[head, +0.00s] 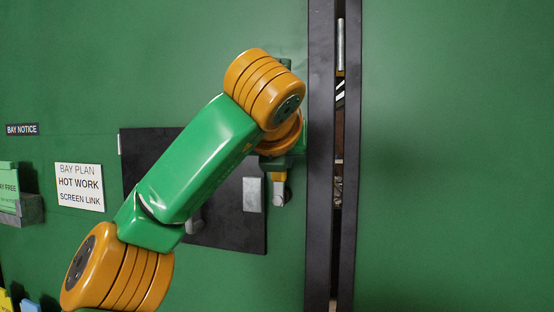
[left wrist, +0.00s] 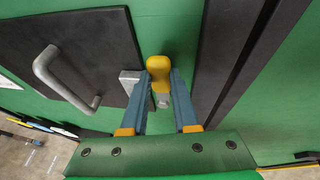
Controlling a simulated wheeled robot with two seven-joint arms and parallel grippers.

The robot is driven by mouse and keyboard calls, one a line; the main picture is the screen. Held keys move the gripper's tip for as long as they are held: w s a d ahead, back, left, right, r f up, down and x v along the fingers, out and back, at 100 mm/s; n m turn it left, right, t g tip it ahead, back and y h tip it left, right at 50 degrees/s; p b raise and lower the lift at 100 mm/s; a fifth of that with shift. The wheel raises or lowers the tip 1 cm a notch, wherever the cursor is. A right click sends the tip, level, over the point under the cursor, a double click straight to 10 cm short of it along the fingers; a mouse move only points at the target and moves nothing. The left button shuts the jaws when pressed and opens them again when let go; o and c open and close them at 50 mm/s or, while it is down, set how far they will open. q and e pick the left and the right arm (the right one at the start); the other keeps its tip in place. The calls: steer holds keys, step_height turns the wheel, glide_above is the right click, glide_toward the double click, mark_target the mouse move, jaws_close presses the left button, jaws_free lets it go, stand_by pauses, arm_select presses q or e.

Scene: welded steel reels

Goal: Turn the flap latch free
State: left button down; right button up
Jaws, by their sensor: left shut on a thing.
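The flap is a black panel (head: 225,225) on a green wall, with a grey bar handle that shows clearly in the left wrist view (left wrist: 68,77). A grey plate (head: 253,194) sits at the flap's right edge. The latch, with a yellow knob (left wrist: 158,70) and grey metal below it, is just right of that plate. My left gripper (left wrist: 161,84) is shut on the latch, its blue fingers on either side of the knob. In the head view my arm hides most of the gripper and part of the flap and handle. My right gripper is not in view.
Black upright posts (head: 320,150) with a narrow gap stand right of the latch, then a plain green panel (head: 455,150). A white sign (head: 79,187) and a grey holder with a green card (head: 30,209) are on the left.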

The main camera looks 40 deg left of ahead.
arm_select(q)
steer(key=shift+f, duration=0.1)
steer(key=c, duration=1.1)
jaws_free()
steer(key=shift+o, duration=0.8)
steer(key=shift+d, duration=0.1)
steer(key=b+v, duration=0.1)
steer(key=v, duration=0.5)
steer(key=shift+s+d, duration=0.2)
steer(key=shift+s, duration=0.05)
